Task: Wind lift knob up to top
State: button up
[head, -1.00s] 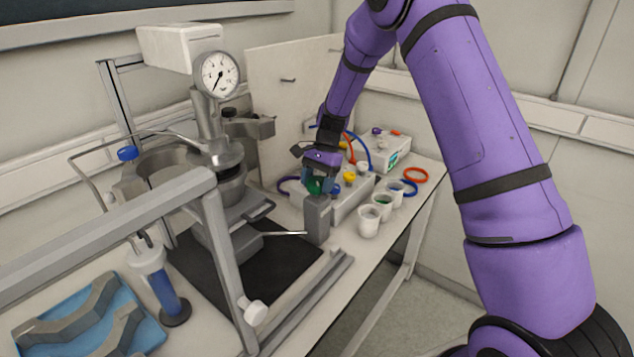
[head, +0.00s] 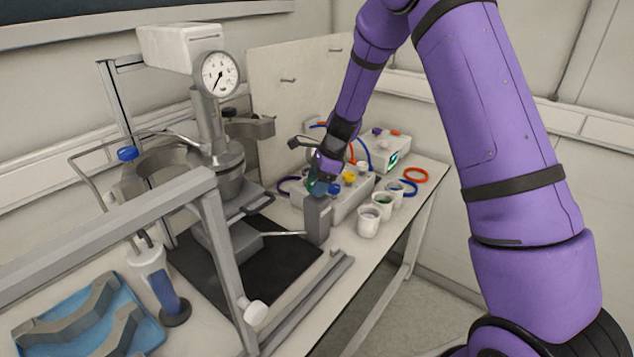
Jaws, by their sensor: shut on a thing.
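My gripper (head: 315,181) points down at the post's top and is shut on this knob. The fingers and wrist hide most of the knob. The reactor (head: 226,165) with its round pressure gauge (head: 220,74) stands to the left of the post. Below it is a grey lift block (head: 228,243) on a black mat. A thin metal rod (head: 283,234) runs from near the block towards the post.
A valve block with blue and yellow knobs (head: 349,177) stands just behind my gripper. White cups (head: 369,221) stand to its right. A grey frame (head: 222,255) with a white knob (head: 255,313) is in front. A blue tray (head: 140,335) lies at front left.

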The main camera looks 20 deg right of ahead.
jog(key=shift+m, duration=0.3)
jog(key=o, duration=0.9)
jog(key=shift+o, duration=0.2)
jog(key=v, duration=1)
jog(key=shift+r, duration=0.4)
